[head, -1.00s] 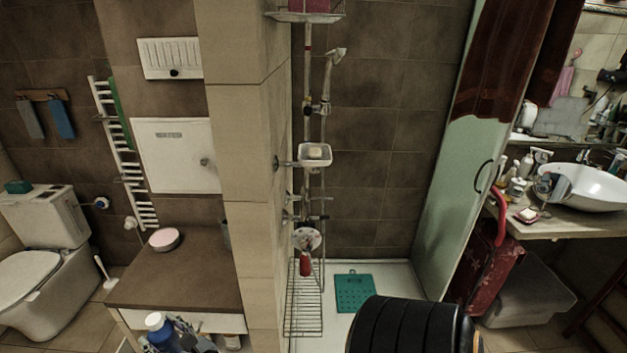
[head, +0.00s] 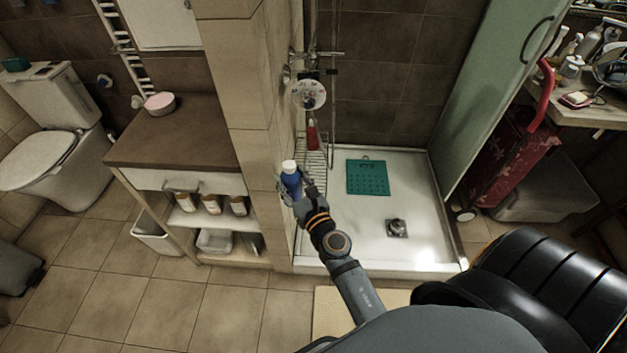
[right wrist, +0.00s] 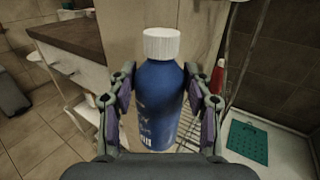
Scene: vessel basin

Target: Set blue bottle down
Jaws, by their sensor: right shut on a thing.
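The blue bottle (head: 291,182) has a white cap and is upright in my right gripper (head: 298,190). In the right wrist view the blue bottle (right wrist: 157,100) stands between the two fingers of the right gripper (right wrist: 160,112), which press on its sides. In the head view it is in front of the tiled pillar, beside the shower; its base is partly hidden by the gripper, and I cannot tell whether it touches anything. My left gripper is not in view.
A wire rack (head: 314,158) with a red bottle (head: 312,136) stands at the shower's left wall. A teal mat (head: 367,178) lies on the white shower tray (head: 350,232). A brown-topped cabinet (head: 180,135) with shelved bottles stands left of the pillar.

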